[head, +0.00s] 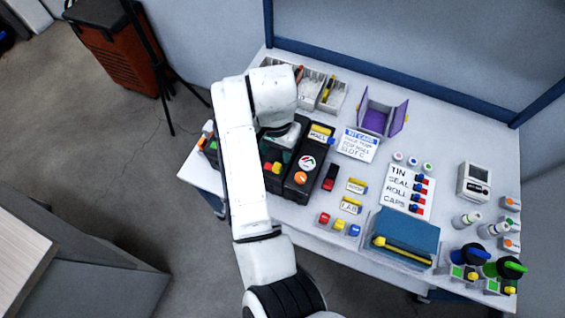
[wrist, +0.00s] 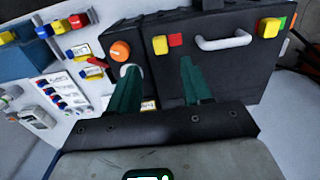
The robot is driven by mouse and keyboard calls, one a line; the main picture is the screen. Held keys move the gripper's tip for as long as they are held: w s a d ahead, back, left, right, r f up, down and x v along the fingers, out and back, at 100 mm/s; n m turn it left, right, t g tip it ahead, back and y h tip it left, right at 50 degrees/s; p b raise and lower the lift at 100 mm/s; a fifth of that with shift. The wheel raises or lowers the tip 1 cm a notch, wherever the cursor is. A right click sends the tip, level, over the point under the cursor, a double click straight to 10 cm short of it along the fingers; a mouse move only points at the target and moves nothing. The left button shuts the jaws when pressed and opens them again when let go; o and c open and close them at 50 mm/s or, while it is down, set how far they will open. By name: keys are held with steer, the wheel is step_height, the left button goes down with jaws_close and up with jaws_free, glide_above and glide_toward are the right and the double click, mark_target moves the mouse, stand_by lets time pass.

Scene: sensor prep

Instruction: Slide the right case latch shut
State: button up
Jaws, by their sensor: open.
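The black case (wrist: 225,75) has a pale handle (wrist: 224,41) on its front in the wrist view. Near the case's left end there, a yellow block (wrist: 160,45) and a red block (wrist: 176,40) sit side by side at a latch. Another yellow block (wrist: 269,27) is at the case's other end. My gripper (wrist: 159,66) is open and empty, its green fingers apart in front of the latch blocks. My arm hides much of the case in the head view.
A narrow black unit with an orange knob (head: 300,178) stands close beside the case. A small black-and-red item (head: 330,178), a lettered card (head: 406,190) and a blue box (head: 408,232) lie farther right. Trays (head: 310,90) stand behind.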

mark_target(277, 166)
step_height(277, 166, down, 8)
steer(key=shift+f, duration=0.1)
steer(key=shift+c, duration=0.5)
jaws_close()
stand_by(0.4)
